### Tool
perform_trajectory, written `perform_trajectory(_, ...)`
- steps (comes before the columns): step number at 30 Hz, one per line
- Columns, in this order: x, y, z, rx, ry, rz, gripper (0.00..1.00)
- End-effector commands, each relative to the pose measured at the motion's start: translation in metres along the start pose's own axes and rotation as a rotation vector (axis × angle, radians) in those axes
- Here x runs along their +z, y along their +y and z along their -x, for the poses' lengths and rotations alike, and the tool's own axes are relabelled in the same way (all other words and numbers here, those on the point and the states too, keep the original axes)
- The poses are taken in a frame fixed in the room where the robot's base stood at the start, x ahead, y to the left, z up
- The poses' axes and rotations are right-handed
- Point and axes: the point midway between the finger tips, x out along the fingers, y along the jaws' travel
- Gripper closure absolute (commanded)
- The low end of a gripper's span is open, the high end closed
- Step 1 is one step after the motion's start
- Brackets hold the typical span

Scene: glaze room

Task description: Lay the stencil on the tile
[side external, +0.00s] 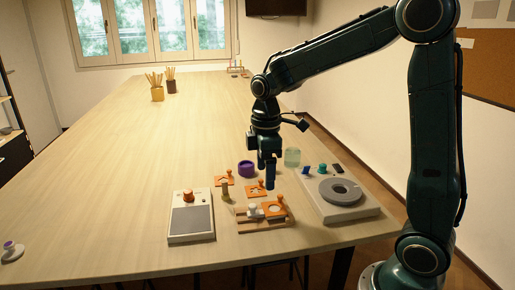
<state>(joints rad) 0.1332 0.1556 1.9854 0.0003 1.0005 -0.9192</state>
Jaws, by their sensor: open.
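Flat orange pieces with upright knobs, which look like stencils, lie below and around my gripper: one at the left (222,181), one in the middle (251,191) and one at the front right (277,210). The front right one has a pale round area in its centre and lies at a wooden tray (262,229). I cannot tell which piece is the task's stencil, nor pick out the tile for sure. My gripper (266,180) points down, open, over the middle and front right pieces. Its fingers hide part of what is behind, and I see nothing held.
A white device with a grey panel (193,219) and an orange knob stands left of the tray. A purple ring (246,169), a clear jar (292,156) and an olive peg (225,192) stand close.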

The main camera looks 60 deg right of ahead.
Motion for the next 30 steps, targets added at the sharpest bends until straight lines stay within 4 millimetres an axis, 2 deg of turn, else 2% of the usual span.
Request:
perform_trajectory(3,-0.001,0.001,0.015,0.003,0.002,0.000,0.25)
perform_trajectory(9,0.000,0.000,0.026,0.000,0.000,0.000,0.25)
perform_trajectory(30,0.001,-0.002,0.029,0.005,0.004,-0.009,0.25)
